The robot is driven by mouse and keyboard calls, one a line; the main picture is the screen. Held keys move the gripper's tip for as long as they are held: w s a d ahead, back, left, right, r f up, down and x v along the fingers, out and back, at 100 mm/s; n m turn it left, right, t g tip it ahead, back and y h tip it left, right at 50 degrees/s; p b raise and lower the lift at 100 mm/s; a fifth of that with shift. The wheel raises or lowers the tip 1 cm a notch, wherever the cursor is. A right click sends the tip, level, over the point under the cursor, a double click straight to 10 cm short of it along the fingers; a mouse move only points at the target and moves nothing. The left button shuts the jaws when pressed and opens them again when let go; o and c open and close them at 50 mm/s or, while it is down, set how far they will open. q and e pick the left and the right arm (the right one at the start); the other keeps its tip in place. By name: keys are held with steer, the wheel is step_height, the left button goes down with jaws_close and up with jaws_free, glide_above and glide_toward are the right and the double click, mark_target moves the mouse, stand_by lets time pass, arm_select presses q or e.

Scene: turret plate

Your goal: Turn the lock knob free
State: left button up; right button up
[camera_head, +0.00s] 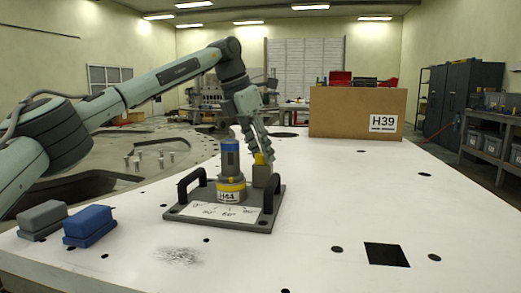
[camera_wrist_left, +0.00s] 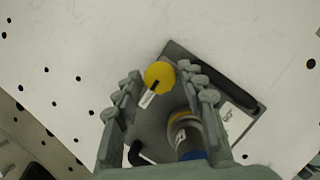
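The lock knob (camera_head: 260,158) is yellow and sits on a grey block at the back right of the dark turret plate (camera_head: 187,212). In the left wrist view the knob (camera_wrist_left: 158,73) is round, with a black mark and a white tag. My left gripper (camera_head: 264,150) points down at the knob, its fingers partly overlapping it. In the wrist view my left gripper (camera_wrist_left: 160,78) is open, with the knob between its fingertips, closer to the right finger; contact cannot be told. A blue-topped grey cylinder (camera_head: 230,160) with a yellow ring stands beside it. My right gripper is not in view.
Two black handles (camera_head: 191,184) rise from the plate's sides. A blue block (camera_head: 90,224) and a grey block (camera_head: 42,216) lie at the front left. A cardboard box (camera_head: 350,112) marked H39 stands behind. The white table right of the plate is mostly clear, with holes and a square opening (camera_head: 386,254).

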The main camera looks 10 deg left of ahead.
arm_select(q)
steer(key=c, duration=0.7)
